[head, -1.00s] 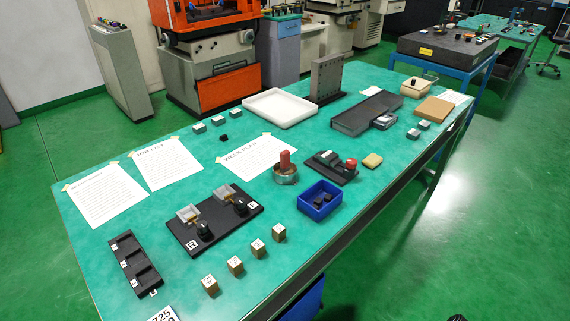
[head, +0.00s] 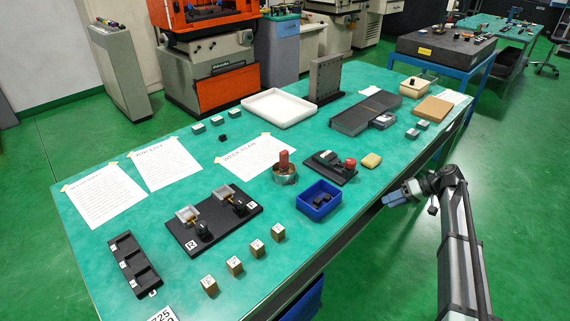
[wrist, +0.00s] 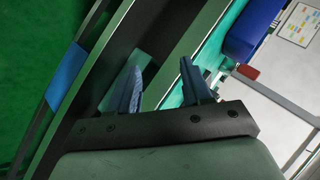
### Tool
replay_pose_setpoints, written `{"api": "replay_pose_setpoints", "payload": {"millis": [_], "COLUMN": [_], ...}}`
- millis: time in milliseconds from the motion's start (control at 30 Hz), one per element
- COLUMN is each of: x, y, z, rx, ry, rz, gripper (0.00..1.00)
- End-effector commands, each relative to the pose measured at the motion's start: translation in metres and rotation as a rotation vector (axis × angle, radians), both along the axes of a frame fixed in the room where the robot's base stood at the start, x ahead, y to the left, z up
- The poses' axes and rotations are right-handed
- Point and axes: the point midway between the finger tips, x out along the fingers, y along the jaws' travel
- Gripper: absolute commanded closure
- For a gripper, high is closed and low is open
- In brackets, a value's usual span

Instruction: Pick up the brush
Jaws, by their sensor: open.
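I cannot make out a brush for certain. A red upright piece (head: 284,158) stands in a round metal tin (head: 286,178) near the middle of the green table; it may be the brush's handle, and no bristles show. My gripper (head: 388,201) is beyond the table's right edge, apart from the tin and to its right. In the wrist view its two bluish fingers (wrist: 160,82) are spread, with nothing between them.
A blue bin (head: 319,202) with dark pieces lies between my gripper and the tin's front side. A black fixture with a red knob (head: 350,163) and a yellowish pad (head: 371,160) are right of the tin. Wooden blocks (head: 257,247) stand near the front edge.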

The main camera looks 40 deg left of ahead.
Motion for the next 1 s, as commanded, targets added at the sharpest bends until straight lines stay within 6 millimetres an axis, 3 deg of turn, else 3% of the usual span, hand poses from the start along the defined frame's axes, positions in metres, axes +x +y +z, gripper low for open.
{"api": "replay_pose_setpoints", "payload": {"millis": [100,400,667,1000], "x": [0.014,-0.010,-0.060,-0.136], "y": [0.035,0.142,0.206,0.299], "z": [0.052,0.147,0.149,0.182], "rx": [0.080,0.086,-0.108,-0.349], "ry": [-0.038,-0.170,-0.292,-0.542], "rz": [0.068,0.259,0.333,0.416], "gripper": [0.51,0.51,0.51,0.51]}}
